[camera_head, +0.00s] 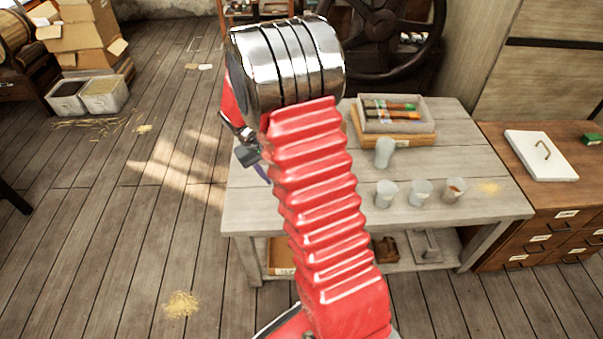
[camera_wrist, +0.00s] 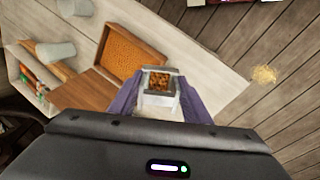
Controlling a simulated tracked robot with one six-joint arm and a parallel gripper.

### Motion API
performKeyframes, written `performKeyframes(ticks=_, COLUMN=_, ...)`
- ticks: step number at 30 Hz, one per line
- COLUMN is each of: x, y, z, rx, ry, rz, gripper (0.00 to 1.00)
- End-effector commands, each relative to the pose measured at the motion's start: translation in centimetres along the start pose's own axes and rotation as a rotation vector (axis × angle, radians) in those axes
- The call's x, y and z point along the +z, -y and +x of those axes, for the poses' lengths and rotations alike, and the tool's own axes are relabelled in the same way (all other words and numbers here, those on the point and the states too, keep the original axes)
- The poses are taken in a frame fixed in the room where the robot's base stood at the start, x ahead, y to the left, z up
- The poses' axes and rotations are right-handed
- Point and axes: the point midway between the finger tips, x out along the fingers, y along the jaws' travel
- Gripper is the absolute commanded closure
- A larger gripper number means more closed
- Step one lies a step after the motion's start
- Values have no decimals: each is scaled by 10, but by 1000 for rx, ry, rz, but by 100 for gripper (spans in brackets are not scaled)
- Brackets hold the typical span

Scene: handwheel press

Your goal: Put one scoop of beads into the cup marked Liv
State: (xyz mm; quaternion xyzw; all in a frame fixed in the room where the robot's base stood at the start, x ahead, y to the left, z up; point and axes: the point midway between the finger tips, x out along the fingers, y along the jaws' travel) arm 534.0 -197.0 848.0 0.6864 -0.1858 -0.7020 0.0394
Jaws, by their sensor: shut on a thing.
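My gripper (camera_wrist: 160,98) is shut on a pale scoop (camera_wrist: 158,99) whose square bowl holds orange-brown beads (camera_wrist: 158,80). The scoop is above the table, near a wooden tray (camera_wrist: 103,46) filled with orange beads (camera_wrist: 132,54). In the head view my arm hides the tray and most of my gripper. Three grey cups stand in a row on the table: left (camera_head: 387,194), middle (camera_head: 420,193) and right (camera_head: 453,191). The right one shows something reddish-brown inside. I cannot read any name on them.
A taller grey vessel (camera_head: 384,153) stands behind the cups, by a box of coloured-handled items (camera_head: 393,113). Yellowish grains (camera_head: 488,188) lie on the table (camera_head: 340,212) right of the cups. A large handwheel (camera_head: 383,22) is behind. Drawers (camera_head: 540,235) stand at the right.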

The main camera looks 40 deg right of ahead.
Motion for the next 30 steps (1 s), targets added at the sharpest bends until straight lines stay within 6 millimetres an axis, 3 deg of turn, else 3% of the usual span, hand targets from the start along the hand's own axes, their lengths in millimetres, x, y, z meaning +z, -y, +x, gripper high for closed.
performKeyframes(ticks=1, x=-2, y=18, z=-16, rx=0, ry=-3, rz=1, gripper=79)
performKeyframes(ticks=9, x=-2, y=101, z=-83, rx=-2, ry=-24, rz=-64, gripper=79)
performKeyframes(ticks=15, x=3, y=152, z=-117, rx=-2, ry=-54, rz=-161, gripper=79)
performKeyframes(ticks=20, x=6, y=168, z=-127, rx=-3, ry=-65, rz=-196, gripper=79)
performKeyframes(ticks=30, x=6, y=168, z=-127, rx=-3, ry=-66, rz=-198, gripper=79)
